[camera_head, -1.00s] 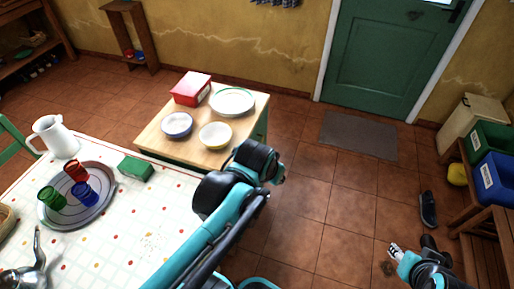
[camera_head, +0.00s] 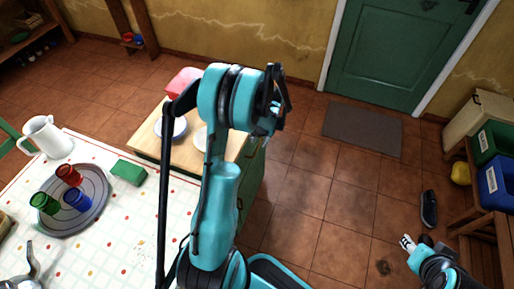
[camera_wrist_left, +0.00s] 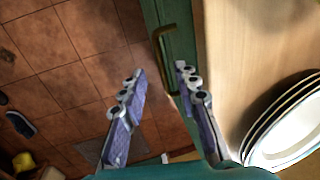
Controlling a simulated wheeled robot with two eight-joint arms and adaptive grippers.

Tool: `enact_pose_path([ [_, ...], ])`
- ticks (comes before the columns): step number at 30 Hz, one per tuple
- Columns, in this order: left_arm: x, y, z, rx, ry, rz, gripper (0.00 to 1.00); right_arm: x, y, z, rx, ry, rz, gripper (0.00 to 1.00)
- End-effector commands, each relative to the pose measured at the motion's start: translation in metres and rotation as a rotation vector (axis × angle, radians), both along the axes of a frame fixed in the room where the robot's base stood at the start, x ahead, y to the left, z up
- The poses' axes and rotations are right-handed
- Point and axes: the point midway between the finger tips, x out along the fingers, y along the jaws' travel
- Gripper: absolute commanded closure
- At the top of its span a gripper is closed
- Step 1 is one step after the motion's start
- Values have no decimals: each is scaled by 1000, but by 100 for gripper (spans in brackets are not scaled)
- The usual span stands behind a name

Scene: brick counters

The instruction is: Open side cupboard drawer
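The side cupboard has a pale wooden top (camera_head: 189,155) and a green side (camera_head: 251,180), partly hidden behind my left arm in the head view. In the left wrist view its green drawer front (camera_wrist_left: 177,50) carries a brass handle (camera_wrist_left: 163,42). My left gripper (camera_wrist_left: 160,72) is open and empty, its fingertips apart just short of the handle. In the head view the left gripper (camera_head: 277,102) is at the cupboard's right side, mostly hidden by its wrist. My right gripper (camera_head: 407,243) is low at the right, over the floor, too small to read.
Plates (camera_wrist_left: 295,120) stand on the cupboard top, beside a red box (camera_head: 183,82). The dining table (camera_head: 120,240) holds a tray with cups, a white jug (camera_head: 47,137) and a green box (camera_head: 129,172).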

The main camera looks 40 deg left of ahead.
Motion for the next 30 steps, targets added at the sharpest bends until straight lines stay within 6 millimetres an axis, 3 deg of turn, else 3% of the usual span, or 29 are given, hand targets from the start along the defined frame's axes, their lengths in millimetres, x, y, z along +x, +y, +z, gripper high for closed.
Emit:
enact_pose_path([
  [3,-1,4,-24,0,-1,1,69,0,0,-12,0,0,0,60],
  [10,-3,10,-56,-1,-1,1,69,0,0,-25,0,0,0,60],
  [22,-3,11,-64,0,-2,0,69,0,0,-27,0,0,0,60],
  [26,-3,11,-64,0,-2,0,100,0,0,-27,0,0,0,60],
  [30,-3,11,-64,0,-2,0,100,0,0,-27,0,0,0,60],
])
